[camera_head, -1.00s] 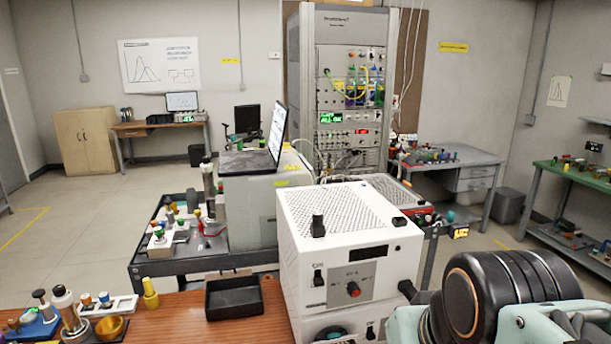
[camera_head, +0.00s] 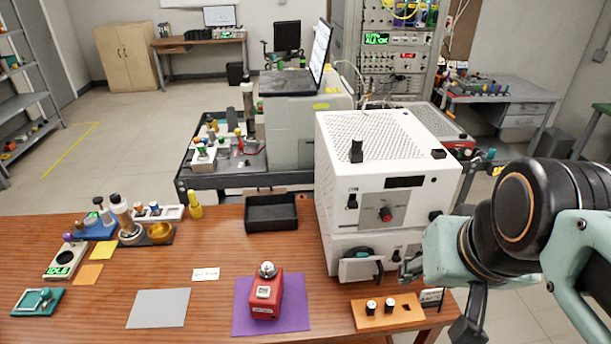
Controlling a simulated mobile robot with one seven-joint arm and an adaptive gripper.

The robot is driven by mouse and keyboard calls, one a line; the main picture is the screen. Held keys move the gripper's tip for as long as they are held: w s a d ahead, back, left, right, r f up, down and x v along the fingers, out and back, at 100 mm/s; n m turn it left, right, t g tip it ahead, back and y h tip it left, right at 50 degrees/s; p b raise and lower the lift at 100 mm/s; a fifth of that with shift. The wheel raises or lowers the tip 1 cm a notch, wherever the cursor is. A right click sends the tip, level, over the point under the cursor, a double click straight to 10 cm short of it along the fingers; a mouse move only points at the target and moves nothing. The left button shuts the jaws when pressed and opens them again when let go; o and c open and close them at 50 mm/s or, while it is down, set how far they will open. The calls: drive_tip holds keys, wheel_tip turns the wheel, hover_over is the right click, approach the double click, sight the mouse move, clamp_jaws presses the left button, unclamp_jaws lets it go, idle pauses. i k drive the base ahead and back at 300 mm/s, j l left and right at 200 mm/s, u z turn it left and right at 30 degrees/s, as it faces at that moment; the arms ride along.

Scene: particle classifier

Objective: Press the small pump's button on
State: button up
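No part is clearly labelled as the small pump. A small red device (camera_head: 266,294) with a silver knob on top and a pale label panel on its front stands upright on a purple mat (camera_head: 240,318), and it may be the pump. A white stacked instrument (camera_head: 335,205) with a switch and a red knob stands to its right. My arm comes in from the right edge, in front of the white instrument's right side. Dark parts near its end (camera_head: 411,267) may be my gripper, but its fingers are not clear. They are well to the right of the red device.
An orange block (camera_head: 388,312) with sockets lies near the front right. A black tray (camera_head: 271,213) sits behind the red device. A grey mat (camera_head: 159,308) and several small tools lie at left.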

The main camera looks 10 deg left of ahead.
sight(262, 291)
drive_tip(key=u, duration=1.15)
drive_tip(key=i+j+z, duration=0.2)
drive_tip(key=j, duration=0.1)
